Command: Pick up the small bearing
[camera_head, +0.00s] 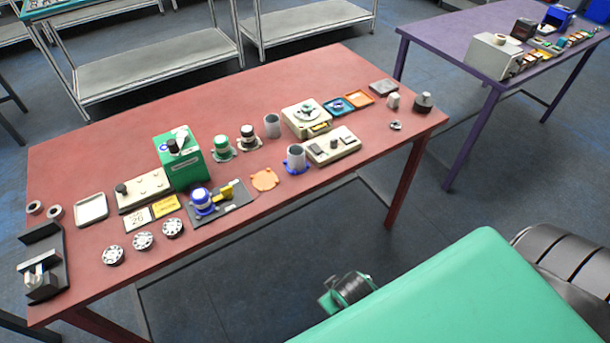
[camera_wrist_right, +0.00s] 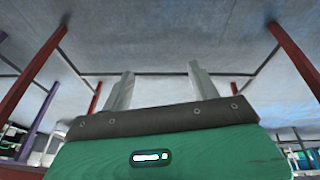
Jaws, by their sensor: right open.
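Small ring-shaped parts that look like bearings lie on the red table. One small metal ring (camera_head: 395,125) lies near the right end. Two rings, a left ring (camera_head: 34,207) and another ring (camera_head: 54,212), lie at the far left. I cannot tell which is the small bearing. My right gripper (camera_wrist_right: 160,78) is open and empty in the right wrist view, its two fingers well apart, away from any part. In the head view a green and black piece of my own body shows below the table's front edge. My left gripper cannot be made out.
The red table (camera_head: 90,150) holds several parts: a green box (camera_head: 184,160), a grey-white tray (camera_head: 91,209), three discs with holes including one disc (camera_head: 143,240), and a black holder (camera_head: 42,265) at the left. A purple table (camera_head: 445,45) stands behind at the right.

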